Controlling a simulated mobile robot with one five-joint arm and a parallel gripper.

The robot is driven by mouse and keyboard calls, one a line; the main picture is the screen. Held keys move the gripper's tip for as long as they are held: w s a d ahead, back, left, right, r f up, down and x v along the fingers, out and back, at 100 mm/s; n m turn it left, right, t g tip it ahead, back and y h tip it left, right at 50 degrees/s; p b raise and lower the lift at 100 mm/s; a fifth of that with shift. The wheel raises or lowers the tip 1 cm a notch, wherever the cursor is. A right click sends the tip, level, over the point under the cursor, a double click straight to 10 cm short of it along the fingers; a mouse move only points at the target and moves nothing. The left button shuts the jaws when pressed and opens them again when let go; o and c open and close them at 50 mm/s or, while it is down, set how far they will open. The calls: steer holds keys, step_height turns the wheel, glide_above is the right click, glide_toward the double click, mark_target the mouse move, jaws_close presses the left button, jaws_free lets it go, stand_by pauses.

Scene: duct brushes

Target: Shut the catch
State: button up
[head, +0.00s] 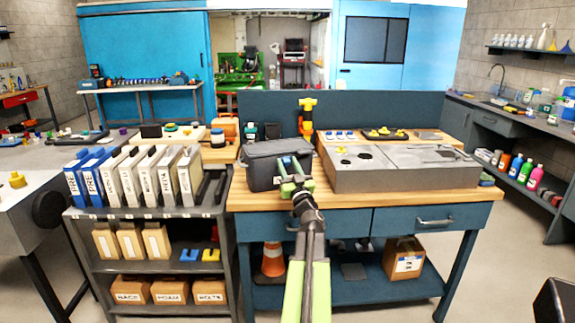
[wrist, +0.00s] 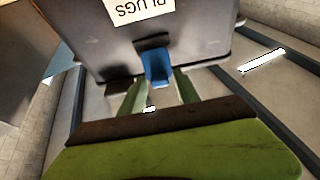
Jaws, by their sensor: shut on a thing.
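A dark grey case (head: 262,172) sits at the left front of the wooden workbench top. In the wrist view the case (wrist: 110,45) fills the upper middle and bears a white PLUGS label (wrist: 142,9) that reads upside down. A blue catch (wrist: 156,68) is on the case's front face, near its edge. My gripper (head: 295,180) is in front of the case, with its green fingers shut on the catch. In the wrist view my gripper (wrist: 160,88) has one finger on either side of the catch. Whether the catch is latched cannot be told.
A grey unit (head: 400,175) stands on the workbench (head: 350,200) to the right of the case. A shelf cart (head: 150,212) with several binders stands close on the left. A yellow tool (head: 308,112) stands behind. Drawers (head: 430,221) are below the bench front.

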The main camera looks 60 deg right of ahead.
jaws_close()
steer(key=r+g+p, duration=0.1)
steer(key=p, duration=0.2)
steer(key=shift+w+r+y+p, duration=0.15)
steer(key=shift+r+y+p, duration=0.2)
steer(key=shift+y+p, duration=0.05)
steer(key=shift+w+d+r+g+y+p, duration=0.15)
steer(key=shift+r+g+y+p, duration=0.2)
steer(key=shift+p, duration=0.85)
steer(key=p, duration=0.2)
steer(key=g+y+p, duration=0.1)
steer(key=p, duration=0.1)
steer(key=shift+w+d+f+g, duration=0.1)
steer(key=shift+w+d+g, duration=0.15)
steer(key=shift+w, duration=0.1)
steer(key=shift+f, duration=0.35)
steer(key=o, duration=0.7)
jaws_free()
steer(key=shift+s, duration=0.1)
